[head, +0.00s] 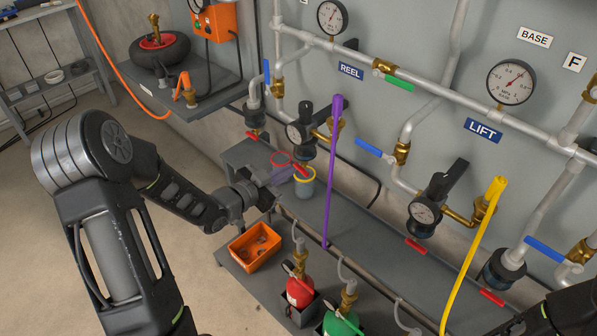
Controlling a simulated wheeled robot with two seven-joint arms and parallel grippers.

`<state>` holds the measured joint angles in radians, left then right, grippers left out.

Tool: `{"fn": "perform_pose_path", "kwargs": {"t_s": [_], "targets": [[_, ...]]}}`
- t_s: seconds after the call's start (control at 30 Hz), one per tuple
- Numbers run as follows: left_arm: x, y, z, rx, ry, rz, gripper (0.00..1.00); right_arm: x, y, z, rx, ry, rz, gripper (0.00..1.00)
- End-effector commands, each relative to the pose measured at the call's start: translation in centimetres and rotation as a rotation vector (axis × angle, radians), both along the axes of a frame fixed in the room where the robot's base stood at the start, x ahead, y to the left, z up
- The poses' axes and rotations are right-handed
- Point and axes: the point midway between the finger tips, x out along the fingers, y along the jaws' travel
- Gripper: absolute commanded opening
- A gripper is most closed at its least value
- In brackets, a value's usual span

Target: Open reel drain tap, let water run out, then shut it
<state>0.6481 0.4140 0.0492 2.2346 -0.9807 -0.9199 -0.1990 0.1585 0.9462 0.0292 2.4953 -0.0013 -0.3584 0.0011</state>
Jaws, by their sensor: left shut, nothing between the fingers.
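The REEL sign (351,71) is on the grey panel. Below and left of it hangs a dark unit with a round gauge (297,132). A small red tap handle (301,171) shows under its bowl, partly crowded by things below. A small grey-blue bucket with a yellow rim (304,190) stands under this tap. My left gripper (284,176) is shut and empty, just left of the bucket and close to the tap; I cannot tell if it touches either. No running water can be made out. My right gripper is not seen; only dark parts of my right arm show at the lower right.
Open floor lies to the left.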

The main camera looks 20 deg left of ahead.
Motion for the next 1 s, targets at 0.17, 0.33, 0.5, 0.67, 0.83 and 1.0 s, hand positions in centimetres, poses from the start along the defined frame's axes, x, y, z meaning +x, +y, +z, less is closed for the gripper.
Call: {"fn": "perform_pose_path", "kwargs": {"t_s": [0.17, 0.33, 0.5, 0.67, 0.83, 1.0], "targets": [[3.4, -1.1, -0.8, -0.002, -0.001, -0.003, 0.0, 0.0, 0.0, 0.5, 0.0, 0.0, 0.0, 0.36], [6.3, -1.8, -1.8, -0.002, 0.001, -0.001, 0.0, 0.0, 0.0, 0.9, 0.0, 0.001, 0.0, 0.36], [6.3, -1.1, -4.3, -0.002, 0.002, 0.001, 0.0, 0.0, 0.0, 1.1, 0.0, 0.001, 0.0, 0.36], [6.4, -0.9, -5.3, -0.001, 0.001, -0.001, 0.0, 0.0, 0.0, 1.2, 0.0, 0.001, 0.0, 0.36], [6.4, -0.8, -5.4, 0.0, 0.0, 0.0, 0.0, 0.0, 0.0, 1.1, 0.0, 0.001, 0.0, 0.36], [6.3, -0.8, -5.4, 0.0, 0.0, 0.0, 0.0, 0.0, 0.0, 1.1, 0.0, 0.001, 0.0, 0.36]]}}
